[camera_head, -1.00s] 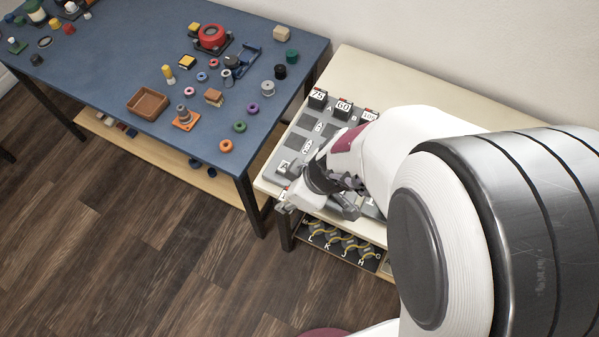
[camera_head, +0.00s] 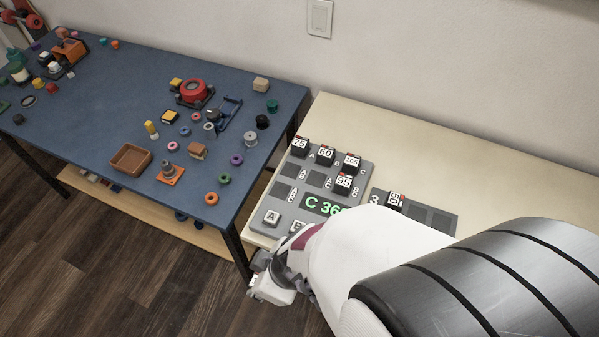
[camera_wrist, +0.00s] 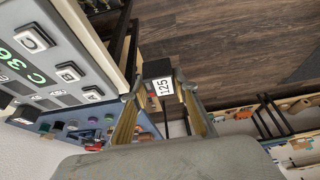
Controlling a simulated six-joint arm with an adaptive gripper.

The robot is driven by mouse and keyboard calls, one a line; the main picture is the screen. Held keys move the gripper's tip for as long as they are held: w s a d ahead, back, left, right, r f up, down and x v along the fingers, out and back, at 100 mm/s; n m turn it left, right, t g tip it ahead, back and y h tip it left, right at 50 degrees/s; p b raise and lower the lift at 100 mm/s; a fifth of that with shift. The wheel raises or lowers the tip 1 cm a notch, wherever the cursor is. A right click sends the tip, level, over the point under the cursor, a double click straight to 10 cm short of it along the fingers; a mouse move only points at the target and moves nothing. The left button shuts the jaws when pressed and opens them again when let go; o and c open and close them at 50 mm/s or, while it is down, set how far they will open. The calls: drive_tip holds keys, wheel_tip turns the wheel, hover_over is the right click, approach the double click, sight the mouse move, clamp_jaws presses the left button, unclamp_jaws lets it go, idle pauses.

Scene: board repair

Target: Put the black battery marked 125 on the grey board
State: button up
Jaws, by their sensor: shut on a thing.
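The black battery marked 125 (camera_wrist: 160,70) is between my fingers in the wrist view, its white label facing the camera. My gripper (camera_wrist: 157,95) is shut on it. In the head view my gripper (camera_head: 262,287) is just off the near left edge of the table, in front of the grey board (camera_head: 275,204); the battery is hard to make out there. The board holds black batteries marked 75 (camera_head: 300,147), 60 (camera_head: 326,156), 105 (camera_head: 351,163) and 95 (camera_head: 344,183). Several of its dark square slots look empty. Its green display starts "C 36"; my arm hides the rest.
A darker panel (camera_head: 441,221) with a battery and empty slots lies right of the board, partly behind my arm. The cream table (camera_head: 430,145) is clear at the back. The blue table (camera_head: 95,110) at left holds many small parts and a brown tray (camera_head: 130,158).

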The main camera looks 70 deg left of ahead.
drive_tip(key=shift+w, duration=0.1)
idle(0.3)
drive_tip(key=shift+w+a+m, duration=0.3)
drive_tip(key=shift+w, duration=0.25)
drive_tip(key=w+a+m+t, duration=0.1)
drive_tip(key=w+m, duration=0.1)
drive_tip(key=w, duration=0.5)
drive_tip(key=w+a+r+m+t+y, duration=0.1)
drive_tip(key=w+m, duration=0.2)
drive_tip(key=w, duration=0.4)
drive_tip(key=w+a+m+t, duration=0.1)
drive_tip(key=w+a+m, duration=0.1)
drive_tip(key=w, duration=0.5)
drive_tip(key=shift+r+m, duration=0.3)
drive_tip(key=shift+m, duration=0.3)
drive_tip(key=w+d+r+m+t, duration=0.1)
drive_tip(key=w+d+m, duration=0.1)
drive_tip(key=w, duration=0.6)
drive_tip(key=w+d+r+m+t, duration=0.1)
drive_tip(key=w+m, duration=0.3)
drive_tip(key=w, duration=0.4)
drive_tip(key=w+d+r+m+t+h, duration=0.1)
drive_tip(key=w+d+m, duration=0.2)
drive_tip(key=w, duration=0.6)
drive_tip(key=shift+r, duration=0.15)
drive_tip(key=shift+f, duration=4.5)
